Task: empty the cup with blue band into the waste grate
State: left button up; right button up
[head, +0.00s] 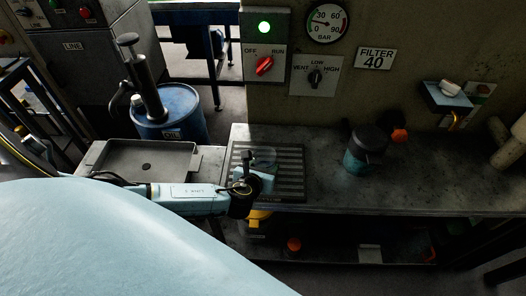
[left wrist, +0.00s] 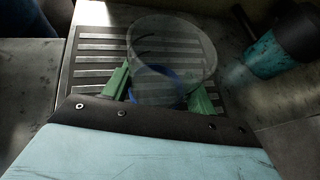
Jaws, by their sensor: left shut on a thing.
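The clear cup with a blue band (left wrist: 158,84) is between the green fingers of my left gripper (left wrist: 160,92), which is shut on it. Its round rim shows beyond the fingers in the left wrist view. In the head view the cup (head: 265,156) is faint, just past my left gripper (head: 256,178), over the waste grate (head: 290,184). The slatted grate also shows behind the cup in the left wrist view (left wrist: 92,60). I cannot tell what the cup holds or how far it is tilted. My right gripper is not in view.
A shallow metal tray (head: 150,150) lies left of the grate, and a blue drum (head: 178,115) stands behind. The bench's right part is mostly clear.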

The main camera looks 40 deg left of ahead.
aim_at(266, 168)
pick_arm(q)
jog(key=shift+w+a+f+t+b, duration=0.1)
jog(key=shift+f+t+b, duration=0.2)
jog(key=shift+f+b, duration=0.1)
jog(key=shift+w+r, duration=0.1)
jog(key=shift+r, duration=0.2)
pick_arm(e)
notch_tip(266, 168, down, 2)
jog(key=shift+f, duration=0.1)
pick_arm(q)
jog(key=shift+r, duration=0.2)
jog(key=s+d+r+p, duration=0.1)
jog(key=p, duration=0.1)
jog(key=s+d+r+p, duration=0.1)
jog(key=s+p, duration=0.1)
jog(key=shift+r, duration=0.4)
jog(key=shift+s+d+r+p, duration=0.4)
jog(key=shift+s+p, duration=0.2)
jog(key=shift+p, duration=0.3)
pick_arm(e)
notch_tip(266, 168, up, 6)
